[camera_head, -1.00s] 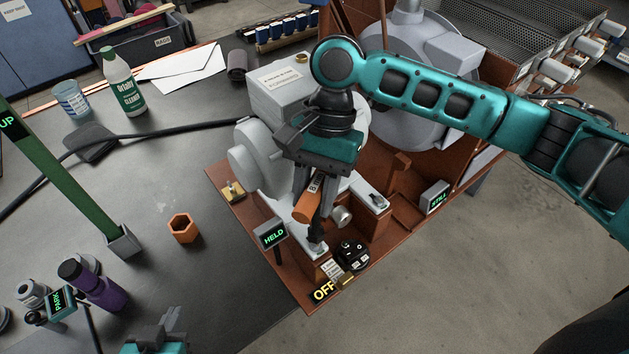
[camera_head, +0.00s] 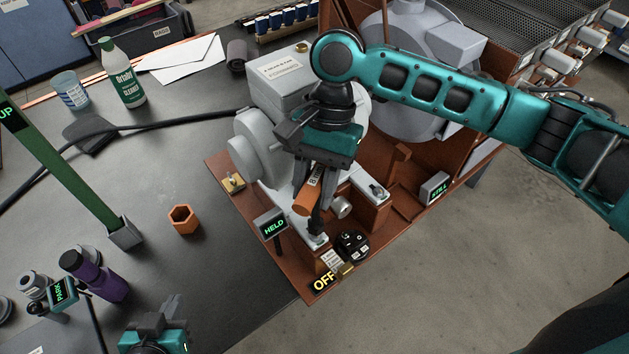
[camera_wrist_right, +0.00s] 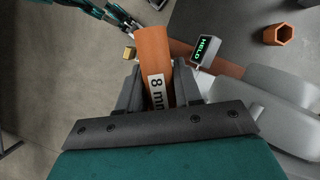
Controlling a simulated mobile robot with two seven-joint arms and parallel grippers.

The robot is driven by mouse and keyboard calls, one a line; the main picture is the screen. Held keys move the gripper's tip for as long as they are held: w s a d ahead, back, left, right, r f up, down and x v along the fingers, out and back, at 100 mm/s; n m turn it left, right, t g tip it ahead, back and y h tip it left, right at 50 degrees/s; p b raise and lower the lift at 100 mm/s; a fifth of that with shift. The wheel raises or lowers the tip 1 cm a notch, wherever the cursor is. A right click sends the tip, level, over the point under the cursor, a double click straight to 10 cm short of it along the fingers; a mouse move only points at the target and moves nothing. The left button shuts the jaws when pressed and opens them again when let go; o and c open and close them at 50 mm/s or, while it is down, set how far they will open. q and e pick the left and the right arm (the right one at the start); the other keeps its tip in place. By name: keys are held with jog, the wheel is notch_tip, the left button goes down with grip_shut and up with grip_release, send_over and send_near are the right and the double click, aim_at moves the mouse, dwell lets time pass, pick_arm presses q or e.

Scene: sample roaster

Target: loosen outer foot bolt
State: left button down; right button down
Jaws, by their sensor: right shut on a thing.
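My right gripper (camera_head: 310,180) is shut on an orange-handled driver (camera_head: 304,203) marked 8 mm. In the right wrist view the handle (camera_wrist_right: 154,62) sits between the two fingers. The driver points down, and its dark shaft (camera_head: 316,225) reaches the near, outer foot (camera_head: 313,243) of the grey machine (camera_head: 250,150). The outer bolt's head is hidden at the driver's tip; I cannot tell how it is seated. Another bolt (camera_head: 377,190) shows on the other foot. My left gripper (camera_head: 162,318) is low at the left, away from the machine; its opening is unclear.
A sign reading HELD (camera_head: 270,226) stands close left of the driver. A black knob (camera_head: 352,245) and an OFF sign (camera_head: 323,282) are just below.

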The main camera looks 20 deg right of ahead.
jog(key=shift+f, duration=1.4)
